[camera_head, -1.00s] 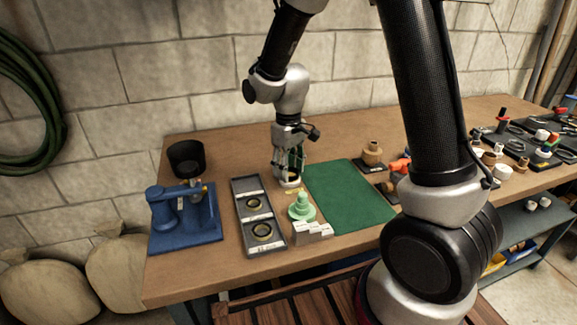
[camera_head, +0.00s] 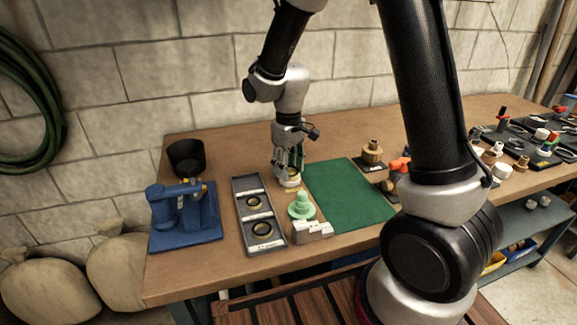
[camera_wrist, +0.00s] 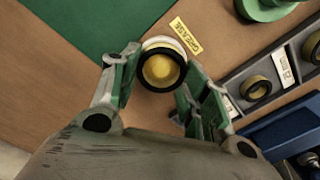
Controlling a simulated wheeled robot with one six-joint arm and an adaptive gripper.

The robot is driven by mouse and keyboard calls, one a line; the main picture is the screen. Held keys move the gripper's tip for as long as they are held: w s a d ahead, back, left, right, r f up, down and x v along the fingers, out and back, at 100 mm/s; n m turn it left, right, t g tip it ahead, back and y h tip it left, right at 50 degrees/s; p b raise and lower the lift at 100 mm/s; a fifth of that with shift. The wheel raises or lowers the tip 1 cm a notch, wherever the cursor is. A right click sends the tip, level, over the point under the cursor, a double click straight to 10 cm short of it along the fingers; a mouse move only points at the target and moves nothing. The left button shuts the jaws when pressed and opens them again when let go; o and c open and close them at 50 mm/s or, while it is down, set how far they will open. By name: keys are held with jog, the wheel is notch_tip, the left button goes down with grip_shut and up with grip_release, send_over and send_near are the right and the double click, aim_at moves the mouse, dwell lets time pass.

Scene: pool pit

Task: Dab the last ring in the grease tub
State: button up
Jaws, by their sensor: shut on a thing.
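My gripper (camera_head: 289,172) is over the small white grease tub (camera_head: 291,183), beside the left edge of the green mat. In the wrist view, my gripper (camera_wrist: 160,68) is shut on a black ring (camera_wrist: 160,89), held between the two fingertips. The ring lies over the tub, whose white rim (camera_wrist: 163,41) shows behind it. Yellow grease (camera_wrist: 161,67) shows through the ring's hole. A yellow GREASE label (camera_wrist: 186,36) lies beside the tub. I cannot tell whether the ring touches the grease.
A grey tray (camera_head: 240,217) with rings in its compartments stands left of the tub. A green stepped piece (camera_head: 302,208) and white blocks (camera_head: 313,232) stand in front. A blue fixture (camera_head: 183,215) and black cup (camera_head: 186,158) are farther left. The green mat (camera_head: 348,195) is clear.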

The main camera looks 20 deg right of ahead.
jog(key=shift+r, duration=3.5)
